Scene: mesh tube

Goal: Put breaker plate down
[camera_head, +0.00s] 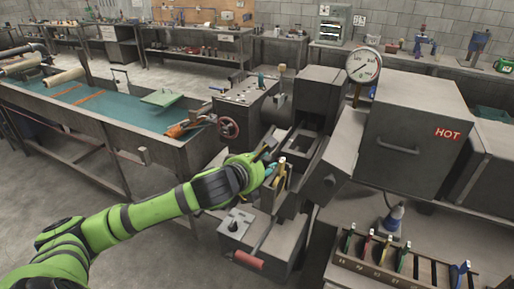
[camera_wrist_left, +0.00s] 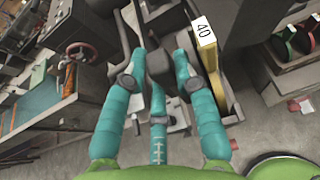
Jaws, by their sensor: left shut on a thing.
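My left gripper (camera_head: 270,172) reaches in from the left to the front of the grey machine. In the left wrist view its teal fingers (camera_wrist_left: 160,85) are shut around a dark grey piece (camera_wrist_left: 166,80), which I take for the breaker plate. Its face is mostly hidden by the fingers, and I cannot tell if it touches anything below. A yellow strip with a white "40" tag (camera_wrist_left: 204,35) stands upright just right of the fingers. It also shows beside the gripper in the head view (camera_head: 281,172). My right gripper is out of view.
A box marked HOT (camera_head: 415,125) and a dial gauge (camera_head: 362,66) stand right of the gripper. A rack (camera_head: 400,273) with several coloured tags is at lower right. A red-handled lever (camera_head: 249,260) sits below, and a water trough (camera_head: 100,103) lies left.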

